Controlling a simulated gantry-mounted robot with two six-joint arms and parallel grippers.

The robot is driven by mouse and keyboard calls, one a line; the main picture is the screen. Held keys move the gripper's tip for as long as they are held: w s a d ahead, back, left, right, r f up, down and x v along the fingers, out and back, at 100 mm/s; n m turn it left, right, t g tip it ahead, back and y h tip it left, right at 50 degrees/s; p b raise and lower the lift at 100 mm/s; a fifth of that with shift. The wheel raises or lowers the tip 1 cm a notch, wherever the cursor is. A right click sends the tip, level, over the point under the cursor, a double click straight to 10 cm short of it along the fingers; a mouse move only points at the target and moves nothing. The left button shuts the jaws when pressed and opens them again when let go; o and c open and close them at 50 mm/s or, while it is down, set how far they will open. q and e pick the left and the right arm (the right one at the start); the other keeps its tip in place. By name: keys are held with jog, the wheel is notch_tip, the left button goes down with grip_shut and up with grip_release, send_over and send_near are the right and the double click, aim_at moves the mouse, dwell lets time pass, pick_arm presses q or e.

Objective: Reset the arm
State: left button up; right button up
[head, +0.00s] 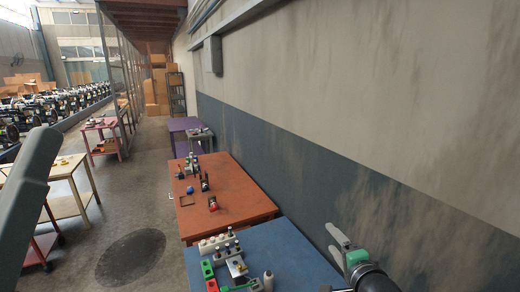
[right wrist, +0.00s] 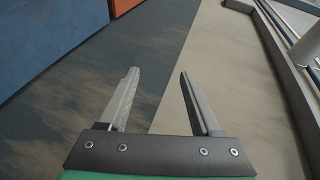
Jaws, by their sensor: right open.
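My right gripper (head: 332,238) is at the lower right of the head view, above the right edge of the blue table and close to the wall. Its grey fingers are spread, with nothing between them, and its body is green. In the right wrist view the two fingers (right wrist: 159,73) stand apart and empty in front of the wall. A grey link of my left arm comes in at the left edge of the head view. My left gripper is not visible.
The blue table (head: 293,248) holds bottles, a white block, and green and red parts. Behind it, an orange table (head: 240,200) carries small tools. The two-tone wall (head: 400,205) runs along the right. A cream table (head: 65,184) stands left, and the floor between is clear.

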jog(key=s+a+r+n+t, duration=0.1)
jog(key=s+r+n+t, duration=0.15)
jog(key=r, duration=0.55)
jog(key=s+a+r+n+t, duration=0.1)
jog(key=s+r+n+t, duration=0.15)
jog(key=r, duration=0.45)
jog(key=s+d+r+n+t, duration=0.2)
jog(key=s+r+n+t, duration=0.65)
jog(key=s+r, duration=1.25)
notch_tip(320, 180, down, 36)
jog(key=s+n+g+b, duration=0.1)
jog(key=n+b, duration=0.1)
jog(key=b, duration=3.2)
jog(key=shift+s+a+f, duration=0.2)
jog(key=shift+s+a, duration=0.05)
